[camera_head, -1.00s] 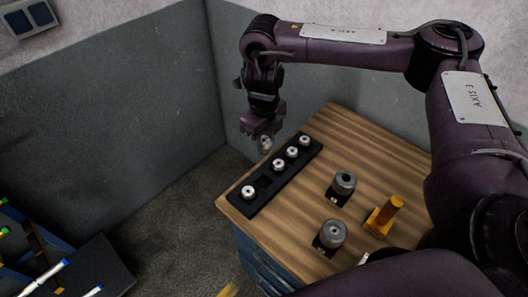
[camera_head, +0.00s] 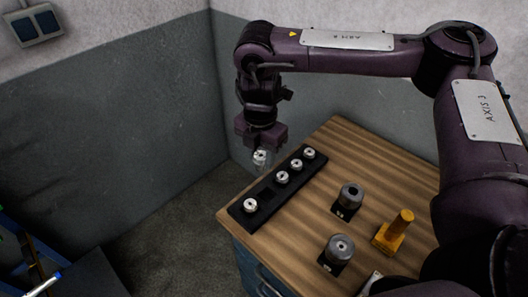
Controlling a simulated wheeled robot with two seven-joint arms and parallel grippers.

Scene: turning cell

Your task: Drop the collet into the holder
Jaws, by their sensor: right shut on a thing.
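My right gripper (camera_head: 261,150) reaches down over the back left edge of the wooden bench, shut on a small silver collet (camera_head: 260,157). The held collet hangs in the air beside the black rack (camera_head: 238,214). Several similar silver collets sit in the rack, one (camera_head: 250,205) apart from the others at its near end. Two dark grey cylindrical holders with open tops stand on black bases on the bench, a far one (camera_head: 351,196) and a near one (camera_head: 340,248). My left gripper is not in view.
The wooden bench (camera_head: 345,140) has a yellow upright post on a yellow base (camera_head: 395,232) right of the holders. Grey walls stand behind and left. Bare bench lies between rack and holders.

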